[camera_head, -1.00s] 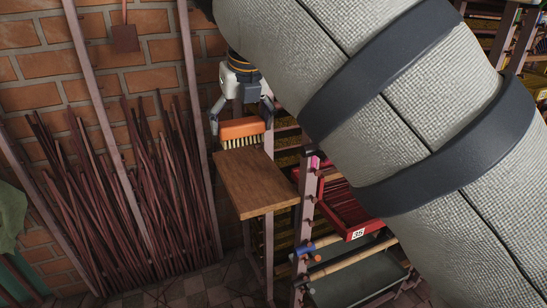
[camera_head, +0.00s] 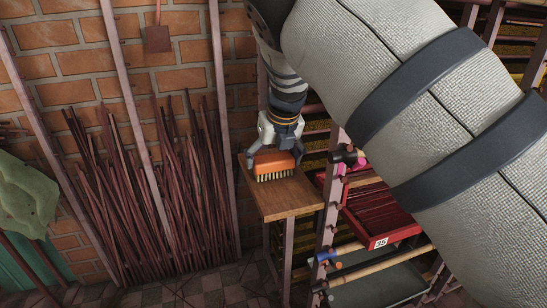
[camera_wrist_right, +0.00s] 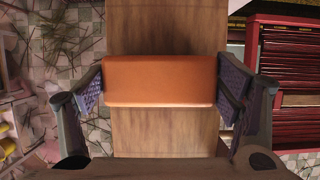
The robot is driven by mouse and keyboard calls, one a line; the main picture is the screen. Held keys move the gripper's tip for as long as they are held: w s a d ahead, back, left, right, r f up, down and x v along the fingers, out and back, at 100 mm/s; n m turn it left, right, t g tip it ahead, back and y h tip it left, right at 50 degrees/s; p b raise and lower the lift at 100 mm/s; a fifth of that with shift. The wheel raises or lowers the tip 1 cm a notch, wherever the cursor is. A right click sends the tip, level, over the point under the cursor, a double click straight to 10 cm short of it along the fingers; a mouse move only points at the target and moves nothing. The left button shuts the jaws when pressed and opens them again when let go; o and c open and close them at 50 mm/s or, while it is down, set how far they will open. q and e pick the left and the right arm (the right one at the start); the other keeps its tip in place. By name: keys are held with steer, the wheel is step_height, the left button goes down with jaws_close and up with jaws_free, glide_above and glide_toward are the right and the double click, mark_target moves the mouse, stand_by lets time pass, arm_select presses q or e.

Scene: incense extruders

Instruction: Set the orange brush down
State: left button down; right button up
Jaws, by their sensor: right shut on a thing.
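The orange brush (camera_head: 273,164) with pale bristles is at the wooden shelf top (camera_head: 285,203), bristles facing down. My right gripper (camera_head: 274,158) is shut on it, one finger at each end. In the right wrist view the brush (camera_wrist_right: 160,80) lies level across the wooden top (camera_wrist_right: 165,135), between the two fingers of the gripper (camera_wrist_right: 161,88). The bristles look to be on or just above the wood; I cannot tell whether they touch. My left gripper is not in view.
A red tray (camera_head: 385,225) labelled 35 and a grey tray (camera_head: 385,288) stand to the right of the wooden top. Thin dark sticks (camera_head: 160,190) lean on the brick wall at left. The front of the wooden top is clear.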

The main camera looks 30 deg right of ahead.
steer(key=o, duration=0.9)
steer(key=shift+o, duration=0.2)
steer(key=shift+r, duration=0.15)
steer(key=v, duration=1.2)
